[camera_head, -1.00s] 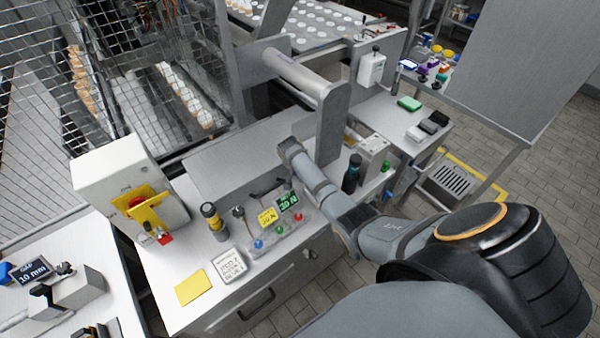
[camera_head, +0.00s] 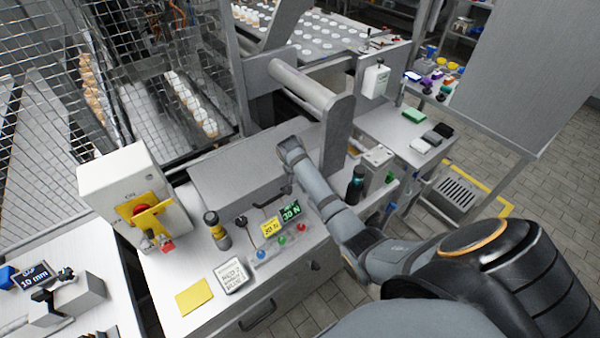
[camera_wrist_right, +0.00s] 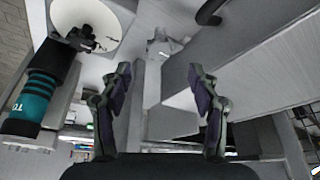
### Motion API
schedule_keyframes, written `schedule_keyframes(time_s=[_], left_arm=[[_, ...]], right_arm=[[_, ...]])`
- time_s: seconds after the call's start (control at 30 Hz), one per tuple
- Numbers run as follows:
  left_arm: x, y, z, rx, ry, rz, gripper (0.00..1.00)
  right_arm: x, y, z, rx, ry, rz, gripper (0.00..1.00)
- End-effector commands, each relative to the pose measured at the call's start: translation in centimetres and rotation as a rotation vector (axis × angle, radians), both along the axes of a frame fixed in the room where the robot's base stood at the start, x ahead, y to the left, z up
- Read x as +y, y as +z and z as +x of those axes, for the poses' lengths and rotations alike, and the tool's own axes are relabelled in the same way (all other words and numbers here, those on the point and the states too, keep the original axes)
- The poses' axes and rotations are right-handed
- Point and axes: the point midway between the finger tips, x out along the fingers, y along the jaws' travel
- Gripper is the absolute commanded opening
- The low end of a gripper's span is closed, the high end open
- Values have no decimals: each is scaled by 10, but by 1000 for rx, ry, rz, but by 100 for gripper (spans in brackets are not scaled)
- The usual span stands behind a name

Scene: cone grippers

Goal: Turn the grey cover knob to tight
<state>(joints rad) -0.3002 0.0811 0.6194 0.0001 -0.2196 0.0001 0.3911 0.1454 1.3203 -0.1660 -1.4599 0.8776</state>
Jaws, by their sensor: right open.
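My right gripper (camera_wrist_right: 158,82) shows in the right wrist view with its two dark fingers apart and nothing between them. A small pale grey knob-like part (camera_wrist_right: 163,48) lies beyond the fingertips, apart from them; I cannot tell for sure that it is the grey cover knob. In the head view my right arm reaches in from the right, over the workbench, and its gripper cannot be made out there. A grey sloped cover (camera_head: 235,165) with a black handle sits on the bench left of the arm. My left gripper is in neither view.
A dark bottle with a teal band (camera_wrist_right: 30,100) stands left of the fingers; it is also in the head view (camera_head: 355,186). A large grey panel (camera_wrist_right: 235,60) lies close on the right. A yellow-handled switch box (camera_head: 132,195) and a yellow card (camera_head: 194,297) are on the bench.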

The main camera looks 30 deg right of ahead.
Motion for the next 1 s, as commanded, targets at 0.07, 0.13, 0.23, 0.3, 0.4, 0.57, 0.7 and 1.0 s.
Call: schedule_keyframes(time_s=[0.07,0.13,0.23,0.3,0.4,0.57,0.7,1.0], left_arm=[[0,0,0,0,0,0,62],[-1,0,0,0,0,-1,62],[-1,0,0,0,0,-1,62],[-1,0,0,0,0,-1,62],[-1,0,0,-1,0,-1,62],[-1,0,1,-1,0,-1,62],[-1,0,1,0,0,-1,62],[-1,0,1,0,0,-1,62]], right_arm=[[6,18,-4,-4,2,1,62],[10,30,-7,-3,1,1,62],[14,43,-10,-1,0,0,62],[15,48,-12,-1,0,-2,62],[16,51,-13,1,0,-1,62],[16,51,-13,1,0,-1,62],[16,51,-13,1,0,-1,62],[24,37,-38,22,89,-5,62]])
